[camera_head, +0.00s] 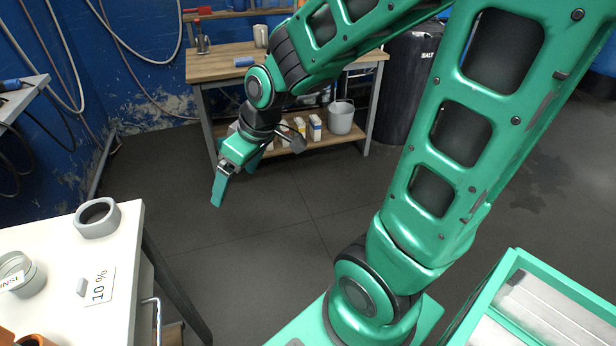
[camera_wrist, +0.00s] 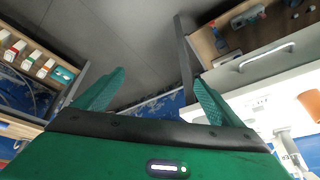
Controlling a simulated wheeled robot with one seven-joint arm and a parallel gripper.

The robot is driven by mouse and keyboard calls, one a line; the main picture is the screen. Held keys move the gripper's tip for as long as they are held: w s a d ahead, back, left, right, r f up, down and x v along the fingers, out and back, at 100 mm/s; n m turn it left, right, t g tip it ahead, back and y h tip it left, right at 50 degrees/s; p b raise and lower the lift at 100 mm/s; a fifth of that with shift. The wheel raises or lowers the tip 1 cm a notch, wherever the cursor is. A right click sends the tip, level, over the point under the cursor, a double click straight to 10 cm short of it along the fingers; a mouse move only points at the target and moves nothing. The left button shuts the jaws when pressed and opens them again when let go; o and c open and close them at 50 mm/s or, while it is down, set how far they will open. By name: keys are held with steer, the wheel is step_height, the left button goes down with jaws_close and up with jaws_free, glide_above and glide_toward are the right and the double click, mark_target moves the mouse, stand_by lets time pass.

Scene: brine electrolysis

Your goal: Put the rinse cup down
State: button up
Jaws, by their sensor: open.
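The rinse cup (camera_head: 30,284) appears to be the grey round vessel on the white table at the left edge of the camera_head view. Its white label is only partly readable. It stands upright on the tabletop, apart from my gripper. My gripper (camera_head: 236,180) is open and empty, held over the dark floor between the white table and the wooden bench. In the wrist view, both green fingers of my gripper (camera_wrist: 158,88) are spread with nothing between them.
The white table (camera_head: 80,325) also holds a grey ring-shaped holder (camera_head: 97,218), a "10 %" card (camera_head: 100,285) and a small grey block (camera_head: 81,288). A wooden bench (camera_head: 215,66) stands behind, with a bucket (camera_head: 341,117) on its lower shelf. Open floor (camera_head: 240,262) lies between.

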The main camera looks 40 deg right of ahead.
steer(key=s+d+r+m+g+h, duration=0.1)
steer(key=s+d+m+g, duration=0.1)
steer(key=s+d+m, duration=0.3)
steer(key=s+d+r+m+g+h, duration=0.1)
steer(key=s+d+r+m+g, duration=0.1)
steer(key=s+d+m, duration=0.4)
steer(key=s+d, duration=0.5)
steer(key=s, duration=0.4)
steer(key=shift+r, duration=0.1)
steer(key=shift+w+f, duration=0.25)
steer(key=shift+w, duration=0.4)
